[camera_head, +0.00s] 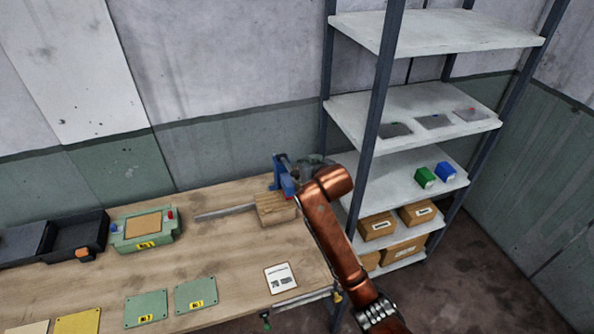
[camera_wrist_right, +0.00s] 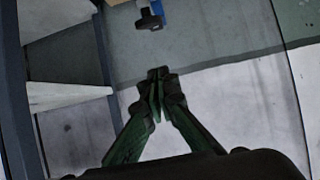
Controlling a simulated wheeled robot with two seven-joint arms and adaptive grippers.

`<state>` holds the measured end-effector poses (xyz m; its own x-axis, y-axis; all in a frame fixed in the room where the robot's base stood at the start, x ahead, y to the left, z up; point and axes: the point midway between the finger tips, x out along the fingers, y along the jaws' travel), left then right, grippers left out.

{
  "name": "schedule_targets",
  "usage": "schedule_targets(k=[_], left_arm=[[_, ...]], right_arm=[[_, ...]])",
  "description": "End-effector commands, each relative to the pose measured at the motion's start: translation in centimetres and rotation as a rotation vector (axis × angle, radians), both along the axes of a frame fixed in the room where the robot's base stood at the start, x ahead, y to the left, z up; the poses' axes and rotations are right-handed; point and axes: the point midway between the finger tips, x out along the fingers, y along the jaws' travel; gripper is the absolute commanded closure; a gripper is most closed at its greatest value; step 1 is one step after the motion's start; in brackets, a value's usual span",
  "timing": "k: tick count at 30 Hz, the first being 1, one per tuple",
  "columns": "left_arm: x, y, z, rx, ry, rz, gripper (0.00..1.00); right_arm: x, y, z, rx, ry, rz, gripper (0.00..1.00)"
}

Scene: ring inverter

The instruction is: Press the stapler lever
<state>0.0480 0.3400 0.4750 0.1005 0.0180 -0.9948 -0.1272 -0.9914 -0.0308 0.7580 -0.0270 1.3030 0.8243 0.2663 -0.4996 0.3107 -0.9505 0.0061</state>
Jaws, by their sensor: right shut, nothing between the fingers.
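The stapler (camera_head: 281,176) is a blue upright device on a wooden block (camera_head: 272,209) at the back right of the workbench. My right arm reaches in from the lower right and partly covers the stapler's right side. My right gripper (camera_head: 312,161) is beside the stapler's upper part, mostly hidden behind my wrist. In the right wrist view the green fingers of my right gripper (camera_wrist_right: 156,88) meet at the tips, with nothing between them. A black knob on a blue part (camera_wrist_right: 150,18), likely the stapler's lever, shows beyond the fingertips, apart from them in the picture. My left gripper is out of view.
The workbench (camera_head: 220,250) holds a green fixture (camera_head: 146,229), black bins (camera_head: 77,236), green plates (camera_head: 196,295) and a printed card (camera_head: 281,278). A shelf rack (camera_head: 372,110) with boxes stands close on the right. The bench's middle is mostly clear.

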Motion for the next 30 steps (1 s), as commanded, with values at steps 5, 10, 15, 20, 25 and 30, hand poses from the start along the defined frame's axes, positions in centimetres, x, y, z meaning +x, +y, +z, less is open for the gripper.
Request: schedule_targets(k=[5,10,15,20,25,30], left_arm=[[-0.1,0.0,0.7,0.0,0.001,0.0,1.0],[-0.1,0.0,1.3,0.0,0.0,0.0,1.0],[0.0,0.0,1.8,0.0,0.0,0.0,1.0],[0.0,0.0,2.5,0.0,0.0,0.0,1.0],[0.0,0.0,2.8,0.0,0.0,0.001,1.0],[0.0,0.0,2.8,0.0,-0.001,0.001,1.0]], right_arm=[[2.7,0.9,-1.5,-0.003,0.003,0.0,1.0],[5.3,1.7,-3.1,-0.001,0.003,-0.001,1.0],[7.3,2.3,-4.7,0.0,0.004,-0.001,1.0],[6.4,2.1,-6.9,-0.001,0.002,0.0,1.0],[6.1,2.0,-8.0,0.0,0.001,0.001,1.0],[6.1,2.0,-8.3,0.0,0.0,0.0,1.0]])
